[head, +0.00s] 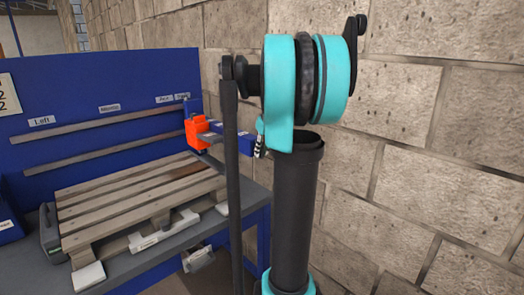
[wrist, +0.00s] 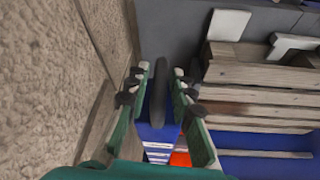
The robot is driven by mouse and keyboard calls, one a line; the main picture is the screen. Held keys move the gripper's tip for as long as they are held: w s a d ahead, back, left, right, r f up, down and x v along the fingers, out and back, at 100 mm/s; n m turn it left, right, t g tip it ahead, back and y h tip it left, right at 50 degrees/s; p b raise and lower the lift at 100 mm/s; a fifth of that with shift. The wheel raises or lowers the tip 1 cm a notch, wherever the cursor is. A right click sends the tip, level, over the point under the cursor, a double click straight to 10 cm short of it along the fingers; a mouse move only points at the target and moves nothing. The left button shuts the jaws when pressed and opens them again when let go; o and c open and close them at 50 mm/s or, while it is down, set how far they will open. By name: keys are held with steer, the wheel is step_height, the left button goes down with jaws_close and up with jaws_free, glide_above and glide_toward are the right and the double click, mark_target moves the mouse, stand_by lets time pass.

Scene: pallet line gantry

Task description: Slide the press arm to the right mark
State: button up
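The press arm's orange carriage (head: 196,131) sits at the right end of the rails, below the rightmost small label (head: 182,96). Its blue arm (head: 238,139) reaches out to the right, partly hidden behind my arm. In the wrist view, the blue part (wrist: 157,133) with white stripes and the orange carriage (wrist: 180,159) show low between the fingers. My gripper (wrist: 160,70) is open, with a dark upright handle (wrist: 160,95) between its green fingers and small gaps on both sides. The head view hides my gripper behind my arm.
A blue bench with a blue back panel (head: 90,88) carries labels including "Left" (head: 41,121) and "Middle" (head: 109,107), and two rails (head: 95,127). A wooden pallet (head: 140,190) lies on the bench. A stone block wall (head: 410,150) stands close at the right.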

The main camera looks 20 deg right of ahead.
jaws_close()
steer(key=a, duration=0.2)
steer(key=s+a, duration=0.1)
steer(key=a, duration=0.1)
steer(key=s+a, duration=0.1)
steer(key=a, duration=0.1)
steer(key=shift+s+a, duration=0.2)
steer(key=shift+a, duration=0.1)
steer(key=shift+o, duration=1.9)
jaws_free()
